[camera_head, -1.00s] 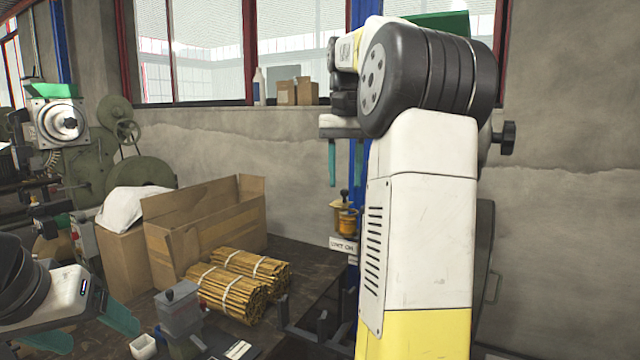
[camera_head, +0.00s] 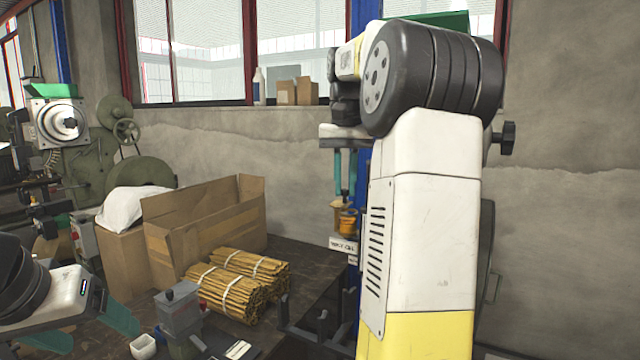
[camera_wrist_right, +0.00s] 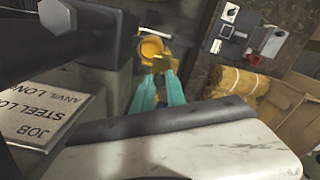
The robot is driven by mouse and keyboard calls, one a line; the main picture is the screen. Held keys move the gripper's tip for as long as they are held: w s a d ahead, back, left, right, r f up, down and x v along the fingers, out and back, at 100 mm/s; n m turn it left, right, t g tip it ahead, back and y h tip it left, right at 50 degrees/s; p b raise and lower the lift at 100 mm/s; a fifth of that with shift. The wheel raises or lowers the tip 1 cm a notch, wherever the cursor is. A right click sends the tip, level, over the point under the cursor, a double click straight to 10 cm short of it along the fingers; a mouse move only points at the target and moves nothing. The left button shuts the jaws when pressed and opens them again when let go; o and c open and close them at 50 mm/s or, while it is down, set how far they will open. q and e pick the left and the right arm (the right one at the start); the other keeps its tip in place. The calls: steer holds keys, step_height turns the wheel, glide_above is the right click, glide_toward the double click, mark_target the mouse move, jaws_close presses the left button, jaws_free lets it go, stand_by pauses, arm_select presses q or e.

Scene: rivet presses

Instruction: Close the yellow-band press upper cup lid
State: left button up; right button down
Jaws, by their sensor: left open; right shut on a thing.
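The orange-yellow cup (camera_head: 347,224) sits on the press behind my right arm in the head view, with a small tan plate-like part at its left. In the right wrist view the round cup (camera_wrist_right: 151,46) shows a ring-like top, with a gold lid-like part (camera_wrist_right: 168,62) against its lower right edge. My right gripper (camera_head: 345,194) points down just above the cup, its teal fingers close together and shut on a small part there, which they mostly hide. My left gripper (camera_head: 104,341) is open and empty at the lower left, away from the cup.
A label plate (camera_head: 343,245) is below the cup. Bundled yellow sticks (camera_head: 238,283), an open cardboard box (camera_head: 205,225) and a grey small device (camera_head: 181,315) stand on the bench to the left. My right arm hides much of the press.

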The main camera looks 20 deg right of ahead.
steer(key=shift+s+m, duration=0.1)
steer(key=shift+m, duration=0.2)
steer(key=m, duration=0.2)
steer(key=s+m, duration=0.1)
steer(key=shift+d+m, duration=0.3)
steer(key=shift+m, duration=0.1)
steer(key=m, duration=0.2)
steer(key=s+m, duration=0.1)
steer(key=m, duration=0.2)
steer(key=shift+s+m, duration=0.3)
steer(key=m, duration=0.3)
steer(key=s+m, duration=0.1)
steer(key=shift+s+a, duration=0.1)
steer(key=shift+a, duration=0.25)
steer(key=shift+s+a+m, duration=0.2)
steer(key=shift+a+m, duration=0.05)
steer(key=shift+m, duration=0.95)
steer(key=shift+s+a+m, duration=0.2)
steer(key=shift+m, duration=1)
steer(key=c, duration=1.4)
jaws_free()
steer(key=shift+o, duration=0.2)
